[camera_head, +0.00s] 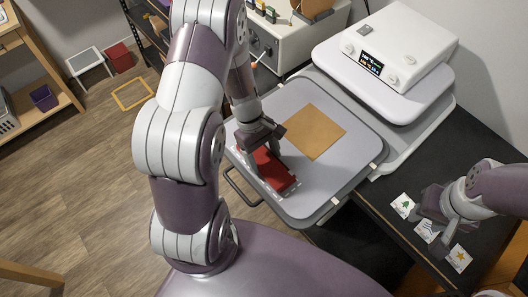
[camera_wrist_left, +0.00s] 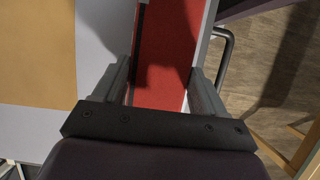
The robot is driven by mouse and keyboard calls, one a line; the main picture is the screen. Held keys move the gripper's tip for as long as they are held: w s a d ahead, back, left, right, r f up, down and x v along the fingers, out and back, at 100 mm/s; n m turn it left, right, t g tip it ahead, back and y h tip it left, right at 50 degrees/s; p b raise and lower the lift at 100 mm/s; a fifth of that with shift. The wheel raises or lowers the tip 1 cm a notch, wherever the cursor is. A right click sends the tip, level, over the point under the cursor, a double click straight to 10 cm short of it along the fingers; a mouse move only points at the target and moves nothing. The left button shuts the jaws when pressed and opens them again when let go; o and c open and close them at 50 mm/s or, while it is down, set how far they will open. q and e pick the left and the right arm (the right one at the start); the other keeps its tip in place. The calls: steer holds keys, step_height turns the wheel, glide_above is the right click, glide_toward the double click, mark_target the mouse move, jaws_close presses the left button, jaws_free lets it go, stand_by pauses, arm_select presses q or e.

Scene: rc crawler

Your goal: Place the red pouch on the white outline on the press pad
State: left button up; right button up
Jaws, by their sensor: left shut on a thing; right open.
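The red pouch (camera_head: 272,172) lies at the near-left edge of the grey press pad (camera_head: 345,165). My left gripper (camera_head: 262,146) reaches down over its far end and is shut on it. In the left wrist view the red pouch (camera_wrist_left: 168,60) runs between the two fingers of my left gripper (camera_wrist_left: 160,78). White marks of the outline (camera_head: 263,187) show along the pouch's near-left side; the rest is covered or hidden. I cannot tell whether the pouch touches the pad. My right gripper (camera_head: 436,218) is open at the right, above the dark table by the small cards.
A tan square sheet (camera_head: 314,131) lies on the pad beside the pouch. The white press head with a display (camera_head: 398,50) stands behind. A tree card (camera_head: 403,205), a striped card (camera_head: 427,231) and a star card (camera_head: 459,257) lie near my right gripper. A dark handle (camera_head: 236,187) juts out at the pad's left.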

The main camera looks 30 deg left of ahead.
arm_select(q)
steer(key=shift+s, duration=0.25)
steer(key=shift+w+f, duration=0.15)
steer(key=shift+f, duration=0.1)
steer(key=o, duration=0.9)
steer(key=shift+o, duration=0.7)
steer(key=shift+r, duration=0.15)
